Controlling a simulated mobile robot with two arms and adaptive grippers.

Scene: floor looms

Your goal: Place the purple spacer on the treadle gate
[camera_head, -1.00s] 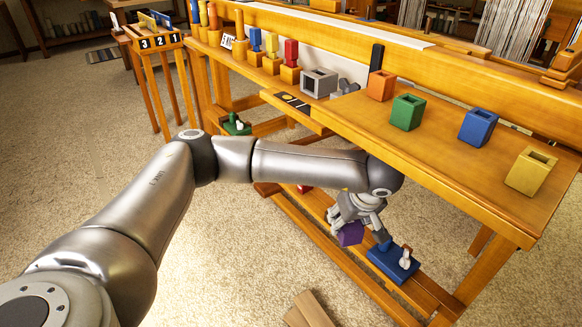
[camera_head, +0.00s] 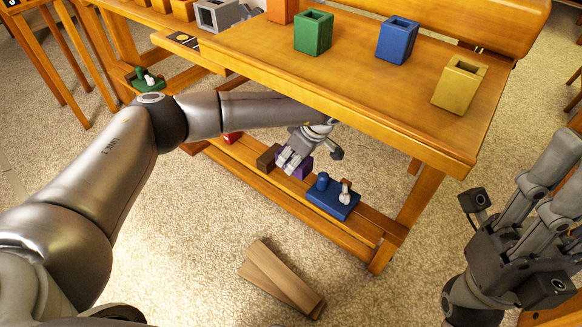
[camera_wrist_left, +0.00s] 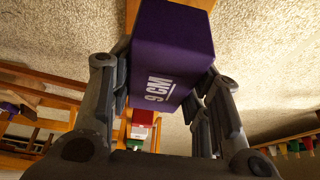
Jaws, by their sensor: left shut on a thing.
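The purple spacer (camera_head: 306,168) is in my left gripper (camera_head: 296,152), low under the bench and close above the lower wooden rails. In the left wrist view the spacer (camera_wrist_left: 172,50) is marked "9 CM" and sits between the two fingers (camera_wrist_left: 160,92), which are shut on it. I cannot tell whether its underside touches the rail. No part is labelled as the treadle gate; a brown block (camera_head: 268,158) stands left of the spacer on the lower rail. My right gripper (camera_head: 530,215) is at the right edge, empty; its finger opening is unclear.
A blue base (camera_head: 332,198) with a blue peg and a pale lever sits right of the spacer. Green (camera_head: 313,33), blue (camera_head: 397,40) and yellow (camera_head: 459,84) hollow blocks stand on the bench above. Planks (camera_head: 280,279) lie on the carpet. A green base (camera_head: 146,82) is at left.

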